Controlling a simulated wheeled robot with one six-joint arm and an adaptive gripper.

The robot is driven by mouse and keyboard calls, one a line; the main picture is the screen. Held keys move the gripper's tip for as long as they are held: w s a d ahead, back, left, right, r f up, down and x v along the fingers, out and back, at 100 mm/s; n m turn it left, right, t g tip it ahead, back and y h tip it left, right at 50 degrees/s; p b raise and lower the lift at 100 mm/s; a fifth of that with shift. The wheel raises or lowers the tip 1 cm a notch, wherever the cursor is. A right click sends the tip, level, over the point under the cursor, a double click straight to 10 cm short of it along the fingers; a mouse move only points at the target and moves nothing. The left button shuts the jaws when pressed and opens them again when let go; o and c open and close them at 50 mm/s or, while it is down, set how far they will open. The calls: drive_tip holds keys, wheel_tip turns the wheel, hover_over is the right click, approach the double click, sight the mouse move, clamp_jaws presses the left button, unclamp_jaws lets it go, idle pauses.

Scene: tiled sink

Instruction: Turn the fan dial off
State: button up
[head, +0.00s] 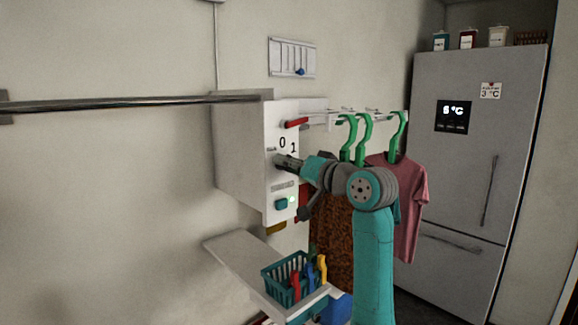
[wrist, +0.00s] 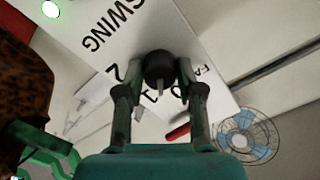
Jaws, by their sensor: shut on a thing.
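The black fan dial (wrist: 160,64) sits on the white control box (head: 243,150), with the marks 0, 1 and 2 around it and a partly hidden FAN label beside it. Its pale pointer lies between the 1 and the 0 in the wrist view; which mark it meets is hard to tell. My gripper (wrist: 159,74) is shut on the dial, one finger on each side.
A teal button (head: 282,204) and a lit green lamp (head: 292,200) are below the dial. A red lever (head: 296,123) is above it. Clothes hang on green hangers (head: 365,135) close behind my arm. A teal basket (head: 285,275) stands on the shelf below. A fan (wrist: 247,135) shows at lower right.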

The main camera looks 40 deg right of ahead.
drive_tip(key=shift+n, duration=3.6)
drive_tip(key=o, duration=1.2)
drive_tip(key=shift+c, duration=0.2)
drive_tip(key=s, duration=1.2)
drive_tip(key=shift+d, duration=0.2)
